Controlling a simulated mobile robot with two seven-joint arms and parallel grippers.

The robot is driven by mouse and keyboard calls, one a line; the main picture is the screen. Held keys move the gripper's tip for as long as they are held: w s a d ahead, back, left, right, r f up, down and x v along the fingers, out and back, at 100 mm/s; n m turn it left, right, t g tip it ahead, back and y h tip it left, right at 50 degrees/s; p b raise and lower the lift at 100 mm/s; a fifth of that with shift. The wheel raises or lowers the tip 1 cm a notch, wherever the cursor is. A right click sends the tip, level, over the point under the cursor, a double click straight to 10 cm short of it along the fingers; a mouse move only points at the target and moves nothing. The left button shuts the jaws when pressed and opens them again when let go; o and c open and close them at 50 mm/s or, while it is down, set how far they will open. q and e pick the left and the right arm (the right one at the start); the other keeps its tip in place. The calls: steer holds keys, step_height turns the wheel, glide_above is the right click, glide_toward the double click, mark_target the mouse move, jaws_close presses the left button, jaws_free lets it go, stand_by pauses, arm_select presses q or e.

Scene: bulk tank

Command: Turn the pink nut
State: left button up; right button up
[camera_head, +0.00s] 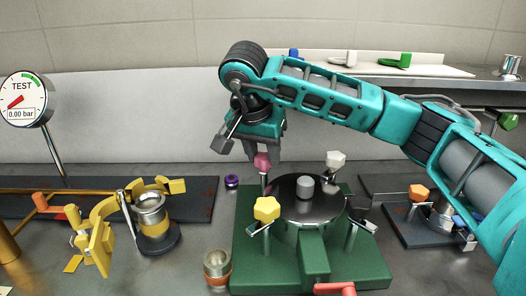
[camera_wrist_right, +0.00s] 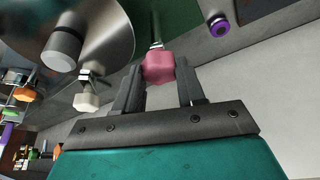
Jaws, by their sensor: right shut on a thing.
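The pink nut (camera_head: 262,161) sits on a bolt at the back left of the round metal lid (camera_head: 300,210) on the green base block (camera_head: 375,262). My right gripper (camera_head: 263,156) reaches down over it from above. In the right wrist view the pink nut (camera_wrist_right: 158,68) is between the two fingers of the right gripper (camera_wrist_right: 160,72), which is shut on it. The bolt runs on beyond the nut. My left gripper is not in view.
A yellow nut (camera_head: 267,209), a white nut (camera_head: 336,160) and a black nut (camera_head: 358,205) stand around the lid. A pressure gauge (camera_head: 24,100) stands at left.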

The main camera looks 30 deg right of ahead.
steer(key=c, duration=0.3)
steer(key=shift+c, duration=0.2)
steer(key=shift+n, duration=0.4)
steer(key=n+y, duration=0.1)
steer(key=n, duration=0.1)
steer(key=n+t+y, duration=0.1)
steer(key=n, duration=0.2)
steer(key=shift+s+d+n+t, duration=0.15)
steer(key=shift+n+t, duration=0.15)
steer(key=n+y, duration=0.2)
steer(key=n, duration=0.3)
steer(key=shift+d+n, duration=0.15)
steer(key=shift+n, duration=0.25)
steer(key=shift+y, duration=0.3)
steer(key=o, duration=1.1)
steer(key=shift+c, duration=0.2)
